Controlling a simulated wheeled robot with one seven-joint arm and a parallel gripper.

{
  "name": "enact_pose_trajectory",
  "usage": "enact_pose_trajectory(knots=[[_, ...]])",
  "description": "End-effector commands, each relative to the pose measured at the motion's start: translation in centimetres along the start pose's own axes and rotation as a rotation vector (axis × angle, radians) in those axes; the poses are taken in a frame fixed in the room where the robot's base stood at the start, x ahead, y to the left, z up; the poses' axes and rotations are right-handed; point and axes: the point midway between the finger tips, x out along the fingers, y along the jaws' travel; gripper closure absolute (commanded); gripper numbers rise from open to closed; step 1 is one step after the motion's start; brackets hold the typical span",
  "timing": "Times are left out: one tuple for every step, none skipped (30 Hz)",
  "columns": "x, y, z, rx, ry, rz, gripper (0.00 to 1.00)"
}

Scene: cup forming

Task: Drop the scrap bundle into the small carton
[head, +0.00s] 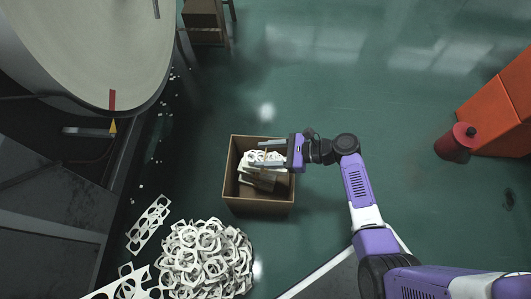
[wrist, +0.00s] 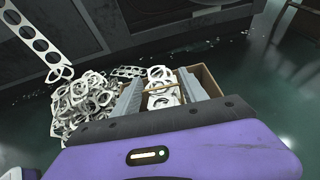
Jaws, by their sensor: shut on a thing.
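The scrap bundle (head: 256,157) is a stack of white sheet offcuts with round holes, with a tan tie across it. My gripper (head: 262,153) is shut on it, one finger on each side. The small carton (head: 258,205) is an open brown box on the floor, directly below the bundle in the head view. I cannot tell how far the bundle is above the carton's floor. In the wrist view the bundle (wrist: 162,99) shows between my fingers, with the carton (wrist: 207,82) behind it. My gripper hides part of the carton's right side.
A heap of white ring scraps (head: 205,262) lies just left below the carton, with a loose perforated strip (head: 148,222) beside it. A large round machine (head: 85,45) stands upper left. A red canister (head: 455,142) and orange cabinet (head: 500,108) stand right. The floor between is clear.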

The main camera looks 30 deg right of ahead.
Motion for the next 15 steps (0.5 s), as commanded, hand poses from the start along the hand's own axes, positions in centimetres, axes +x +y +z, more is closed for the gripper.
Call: enact_pose_trajectory(knots=[[-0.02, -0.02, 0.06, 0.0, -0.001, 0.0, 0.96], [-0.03, -0.02, 0.09, 0.0, -0.001, 0.0, 0.96], [-0.04, -0.02, 0.11, 0.0, -0.001, 0.0, 0.96], [-0.04, -0.02, 0.11, 0.0, -0.001, 0.0, 0.96], [-0.04, -0.02, 0.11, 0.0, -0.001, 0.0, 0.96], [-0.05, -0.02, 0.11, 0.0, -0.001, -0.001, 0.44], [-0.05, -0.02, 0.1, 0.0, 0.0, 0.0, 0.38], [-0.05, -0.02, 0.1, 0.0, 0.0, -0.001, 0.32], [-0.05, -0.02, 0.1, 0.0, 0.0, -0.001, 0.24], [-0.05, -0.02, 0.09, 0.0, 0.0, -0.001, 0.24], [-0.05, -0.02, 0.09, 0.0, 0.0, -0.001, 0.24], [-0.05, -0.02, 0.09, 0.0, 0.0, -0.001, 0.24], [-0.05, -0.02, 0.08, 0.0, 0.0, -0.001, 0.24], [-0.05, -0.02, 0.08, 0.0, 0.0, -0.001, 0.24], [-0.04, -0.02, 0.08, 0.0, 0.0, -0.001, 0.24]])
